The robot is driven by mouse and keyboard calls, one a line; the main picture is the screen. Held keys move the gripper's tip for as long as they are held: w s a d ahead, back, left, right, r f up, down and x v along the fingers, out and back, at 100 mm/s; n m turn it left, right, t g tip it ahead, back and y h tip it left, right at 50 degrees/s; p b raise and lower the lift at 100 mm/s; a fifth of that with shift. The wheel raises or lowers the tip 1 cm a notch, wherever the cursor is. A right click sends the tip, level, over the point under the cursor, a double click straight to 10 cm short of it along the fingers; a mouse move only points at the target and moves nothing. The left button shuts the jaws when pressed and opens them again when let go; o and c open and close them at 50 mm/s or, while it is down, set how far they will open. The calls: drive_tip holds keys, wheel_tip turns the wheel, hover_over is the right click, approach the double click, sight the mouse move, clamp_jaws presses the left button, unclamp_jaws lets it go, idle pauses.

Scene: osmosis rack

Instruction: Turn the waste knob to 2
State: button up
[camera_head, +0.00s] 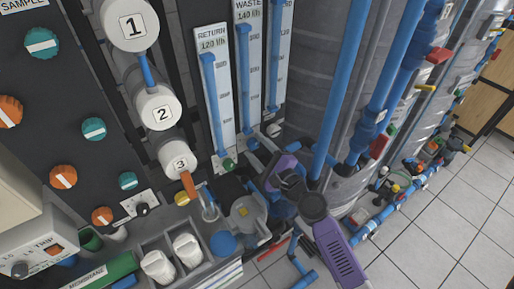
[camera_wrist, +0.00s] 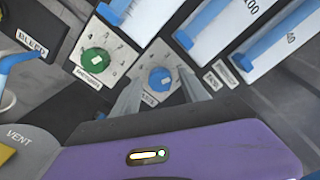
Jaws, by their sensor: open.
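In the wrist view a blue knob (camera_wrist: 160,80) with a small white mark sits on a white plate, with a partly hidden label below it. It looks like the waste knob, but I cannot read its full label or its setting. My gripper (camera_wrist: 159,74) is open, with one grey finger on each side of the blue knob; I cannot tell whether they touch it. In the head view my purple wrist (camera_head: 283,168) is just below the flow-meter columns, and the knob there is small and hard to make out. The WASTE column (camera_head: 246,70) stands above that area.
A green knob (camera_wrist: 95,62) on its own plate is left of the blue one; the RETURN column (camera_head: 214,85) is above it in the head view. A thick blue pipe (camera_head: 342,85) rises right of my wrist. White cylinders and a dark knob panel (camera_head: 70,120) lie left.

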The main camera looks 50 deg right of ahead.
drive_tip(key=shift+s, duration=0.1)
drive_tip(key=b+v, duration=0.2)
drive_tip(key=v, duration=0.5)
drive_tip(key=shift+s, duration=0.35)
drive_tip(key=shift+a, duration=0.1)
